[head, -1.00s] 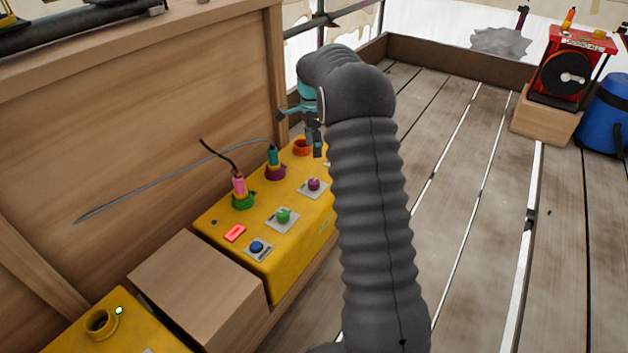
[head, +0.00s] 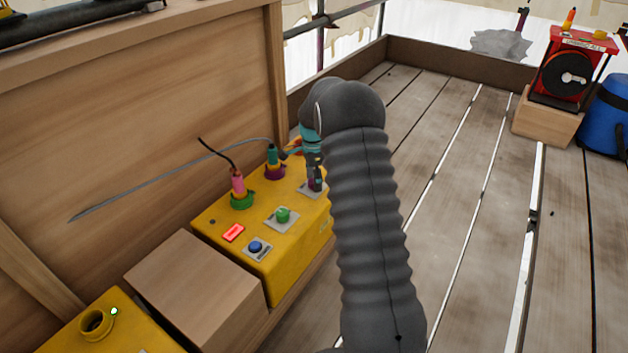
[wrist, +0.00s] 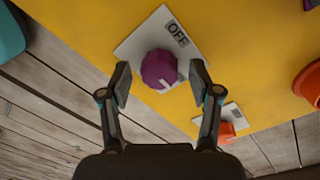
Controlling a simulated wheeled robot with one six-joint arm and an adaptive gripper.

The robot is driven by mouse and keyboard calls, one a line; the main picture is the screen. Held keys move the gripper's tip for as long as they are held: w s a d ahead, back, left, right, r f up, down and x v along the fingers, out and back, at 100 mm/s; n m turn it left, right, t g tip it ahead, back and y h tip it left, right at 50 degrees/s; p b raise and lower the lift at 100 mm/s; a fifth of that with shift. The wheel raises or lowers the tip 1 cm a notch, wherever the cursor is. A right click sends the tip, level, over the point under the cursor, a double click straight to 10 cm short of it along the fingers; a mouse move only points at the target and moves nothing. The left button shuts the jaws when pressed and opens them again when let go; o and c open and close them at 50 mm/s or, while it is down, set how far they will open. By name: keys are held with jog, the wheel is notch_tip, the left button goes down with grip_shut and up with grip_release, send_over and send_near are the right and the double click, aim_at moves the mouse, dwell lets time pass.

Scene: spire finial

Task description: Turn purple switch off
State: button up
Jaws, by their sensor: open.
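The purple switch (wrist: 160,69) is a round knob on a pale square plate (wrist: 135,45) marked "OFF", fixed to a yellow box (head: 290,243). A light mark on the knob points to the lower right in the wrist view, away from the "OFF" label. My gripper (wrist: 160,78) is open, with one finger on each side of the knob and apart from it as far as I can tell. In the head view my gripper (head: 316,185) is over the purple switch and hides most of it.
The box also carries a green knob (head: 283,215), a blue knob (head: 255,246), a lit red indicator (head: 233,233), and pink (head: 237,183) and teal (head: 272,156) plugs with cables. An orange knob (wrist: 226,131) lies near my right finger.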

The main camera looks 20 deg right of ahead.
jog(key=c, duration=1.1)
jog(key=shift+c, duration=0.2)
